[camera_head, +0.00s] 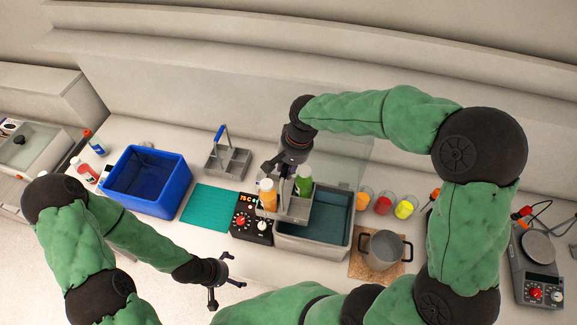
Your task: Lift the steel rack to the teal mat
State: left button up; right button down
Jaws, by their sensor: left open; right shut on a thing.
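The steel rack (294,210) is held up by my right gripper (282,168), which is shut on it from above; the grip itself is partly hidden by the fingers. The rack carries an orange bottle (267,195) and a green bottle (304,182). It hangs over the left part of the grey water bath (312,247), close to the control box. The teal mat (208,207) lies flat and bare to the left. My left gripper (226,283) is open and empty, low in the picture in front of the counter.
A blue bin (147,184) stands left of the mat. A second rack with a blue handle (227,162) stands behind it. A control box (252,221) sits between mat and bath. A steel pot (382,250), several juice cups (383,204) and a scale (538,268) are right.

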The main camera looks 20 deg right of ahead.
jog(key=shift+w+a+r, duration=0.1)
jog(key=shift+w, duration=0.05)
jog(key=w+a, duration=0.5)
jog(key=a, duration=0.4)
jog(key=shift+w+a, duration=0.15)
dwell(0.7)
jog(key=w+a+p, duration=0.1)
jog(key=w+a, duration=0.4)
jog(key=a, duration=0.4)
jog(key=shift+w+a, duration=0.2)
jog(key=shift+w, duration=0.05)
dwell(1.0)
jog(key=shift+d+r, duration=0.15)
